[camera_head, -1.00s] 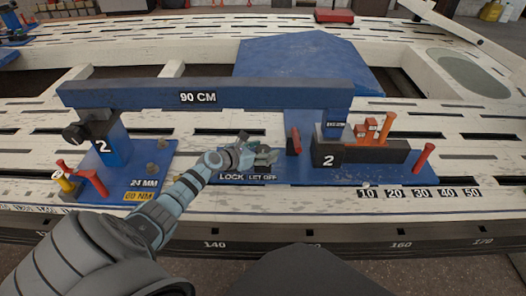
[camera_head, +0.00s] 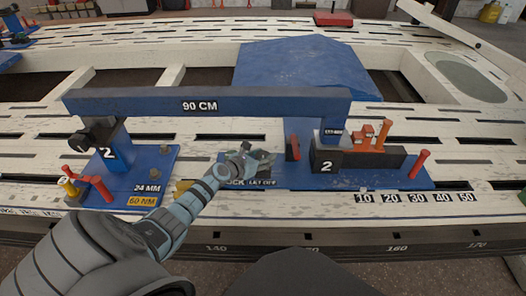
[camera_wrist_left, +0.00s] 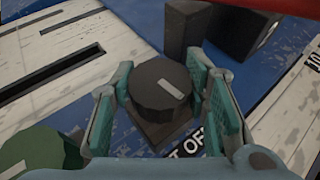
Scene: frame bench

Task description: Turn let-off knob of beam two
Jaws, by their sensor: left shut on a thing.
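The let-off knob (camera_wrist_left: 162,84) is a black, round, faceted knob with a pale mark on its top. It sits between the fingers of my left gripper (camera_wrist_left: 165,102) in the left wrist view, and the gripper is shut on it. The "LET OFF" label (camera_wrist_left: 192,143) is partly covered by my gripper. In the head view my left gripper (camera_head: 252,163) is low over the blue plate (camera_head: 345,178) of beam two, hiding the knob. The blue beam (camera_head: 235,99), marked "90 CM", spans above and behind it. My right gripper is not in view.
A green round knob (camera_wrist_left: 37,150) lies close to the left of my fingers. An upright red lever (camera_head: 293,147) and the black block marked 2 (camera_head: 328,158) stand to the right. Red pegs (camera_head: 419,164) rise farther right.

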